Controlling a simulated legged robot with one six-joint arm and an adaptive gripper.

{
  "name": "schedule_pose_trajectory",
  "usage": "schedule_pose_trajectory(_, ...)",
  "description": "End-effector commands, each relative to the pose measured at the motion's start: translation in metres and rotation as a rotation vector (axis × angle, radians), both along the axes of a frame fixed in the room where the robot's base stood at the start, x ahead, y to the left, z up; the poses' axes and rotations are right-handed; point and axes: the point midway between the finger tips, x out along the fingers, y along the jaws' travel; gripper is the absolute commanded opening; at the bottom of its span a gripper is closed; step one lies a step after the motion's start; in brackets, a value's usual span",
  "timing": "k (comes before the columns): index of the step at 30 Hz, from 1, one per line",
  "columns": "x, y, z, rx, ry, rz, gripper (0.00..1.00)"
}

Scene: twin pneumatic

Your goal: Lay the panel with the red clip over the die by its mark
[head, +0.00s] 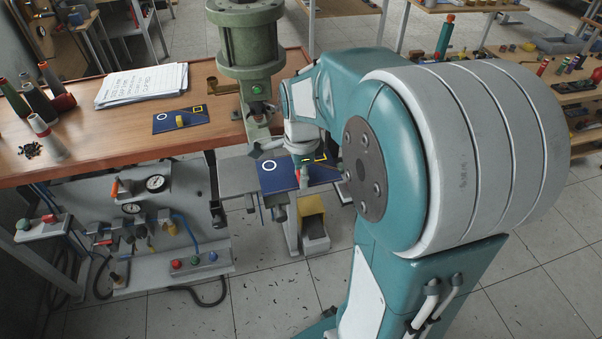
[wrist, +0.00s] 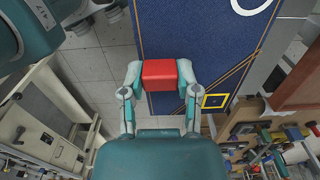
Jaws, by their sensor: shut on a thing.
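The blue panel (head: 272,178) with the red clip (head: 304,174) is held out beside the green press (head: 247,45). It bears a white ring and a yellow square. In the wrist view the panel (wrist: 195,40) fills the upper middle. My gripper (head: 302,162) is shut on the red clip; both fingers (wrist: 160,80) press its sides in the wrist view. A grey plate (head: 232,178) lies below the press, to the left of the panel. I cannot make out the die or its mark for sure; the panel and my arm hide part of that area.
A yellow pedal (head: 312,206) stands below the panel. Pneumatic gear with gauges (head: 156,183) sits under the bench.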

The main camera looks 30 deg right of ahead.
Motion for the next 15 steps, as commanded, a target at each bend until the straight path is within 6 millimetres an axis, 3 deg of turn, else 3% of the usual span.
schedule_pose_trajectory(12,0.0000,0.0000,-0.0044,0.000,0.000,0.000,0.00)
schedule_pose_trajectory(13,0.0000,0.0000,-0.0042,0.000,0.000,0.000,0.55)
schedule_pose_trajectory(15,0.0000,0.0000,-0.0042,0.000,0.000,0.000,0.82)
